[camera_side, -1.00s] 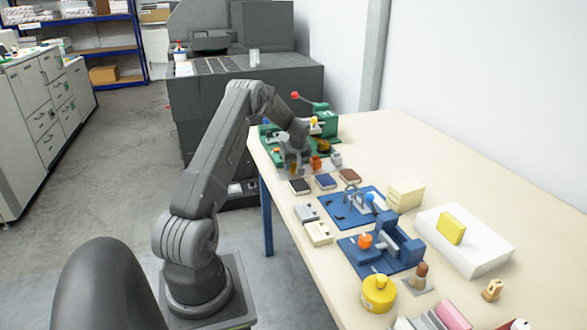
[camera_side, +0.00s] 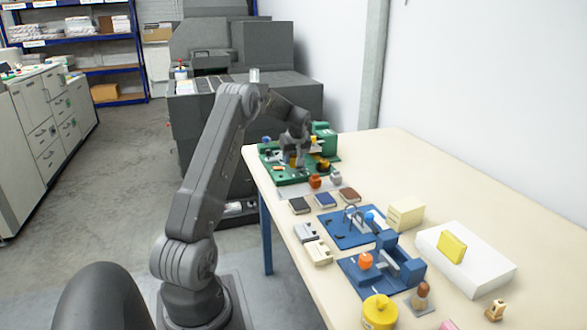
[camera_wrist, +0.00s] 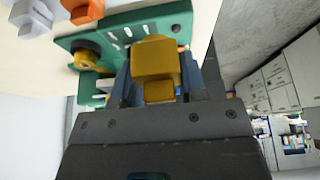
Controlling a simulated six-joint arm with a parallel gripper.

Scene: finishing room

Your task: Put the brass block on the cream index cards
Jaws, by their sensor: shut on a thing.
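The brass block (camera_wrist: 155,62) is between my fingers in the wrist view, and my gripper (camera_wrist: 158,88) is shut on it. In the side view my gripper (camera_side: 293,160) is at the far end of the table, over the green board (camera_side: 270,174). The block is small and partly hidden there. I cannot tell from these views whether it touches the board. A cream stack (camera_side: 405,214), which looks like the index cards, lies on the table behind the blue boards, well apart from my gripper.
Blue fixtures (camera_side: 385,268), a white slab (camera_side: 470,270) with a yellow block (camera_side: 452,246) and a yellow pot (camera_side: 379,311) stand nearer. The table's far right is clear.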

